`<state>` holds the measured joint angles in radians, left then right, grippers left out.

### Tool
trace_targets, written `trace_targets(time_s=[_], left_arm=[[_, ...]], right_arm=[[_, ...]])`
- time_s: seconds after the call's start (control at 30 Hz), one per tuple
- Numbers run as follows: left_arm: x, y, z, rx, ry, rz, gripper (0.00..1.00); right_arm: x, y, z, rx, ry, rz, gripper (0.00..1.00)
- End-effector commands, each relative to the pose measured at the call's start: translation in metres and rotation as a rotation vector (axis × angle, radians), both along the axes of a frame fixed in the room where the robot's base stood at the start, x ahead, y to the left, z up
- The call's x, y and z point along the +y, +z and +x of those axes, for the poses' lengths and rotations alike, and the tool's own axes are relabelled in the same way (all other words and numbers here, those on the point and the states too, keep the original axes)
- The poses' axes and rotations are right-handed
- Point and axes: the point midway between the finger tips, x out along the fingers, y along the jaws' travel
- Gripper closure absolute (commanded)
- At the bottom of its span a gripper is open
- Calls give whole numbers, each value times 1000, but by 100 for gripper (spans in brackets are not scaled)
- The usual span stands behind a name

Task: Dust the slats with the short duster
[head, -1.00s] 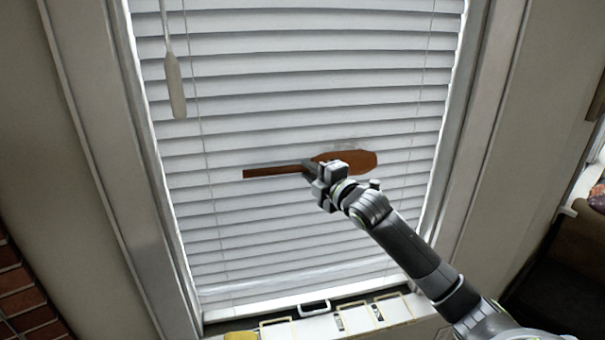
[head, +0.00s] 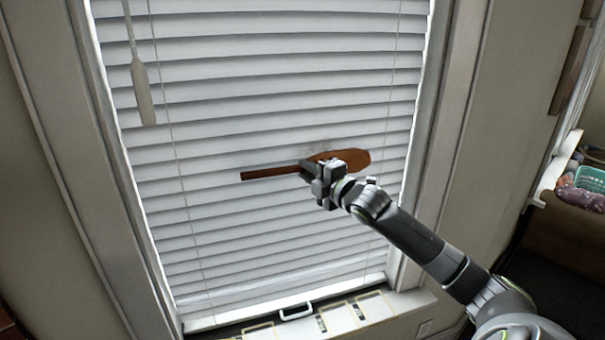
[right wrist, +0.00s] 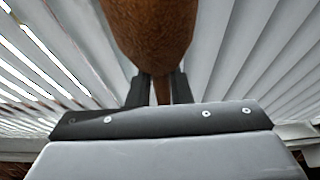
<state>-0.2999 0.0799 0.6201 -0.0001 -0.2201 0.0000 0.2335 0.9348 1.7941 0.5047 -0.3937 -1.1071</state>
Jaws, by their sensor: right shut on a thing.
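The white slats (head: 270,95) of a window blind fill the middle of the head view. The short duster (head: 342,160) has a brown fluffy head and a thin brown handle that points left. My right gripper (head: 316,177) is shut on the duster near where handle meets head. The duster lies about level in front of the slats; I cannot tell whether it touches them. A faint grey smudge shows on the slats just above the duster head. In the right wrist view, the duster head (right wrist: 152,35) rises between the dark fingers (right wrist: 159,90). My left gripper is not in view.
A pale wand (head: 143,92) hangs at the blind's upper left. Below the blind is a sill with a white handle (head: 296,312) and pale panels. Wide frame posts border the window. A teal basket (head: 590,178) stands at the far right.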

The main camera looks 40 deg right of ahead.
Motion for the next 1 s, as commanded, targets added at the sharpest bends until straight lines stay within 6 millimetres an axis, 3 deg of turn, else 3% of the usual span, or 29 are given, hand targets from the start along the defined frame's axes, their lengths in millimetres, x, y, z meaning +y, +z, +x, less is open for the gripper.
trace_targets(time_s=[0.2,1.0], left_arm=[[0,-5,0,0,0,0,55],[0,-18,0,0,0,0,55]], right_arm=[[-20,-1,-6,3,-3,-3,100],[-59,1,-20,1,-1,-1,100]])
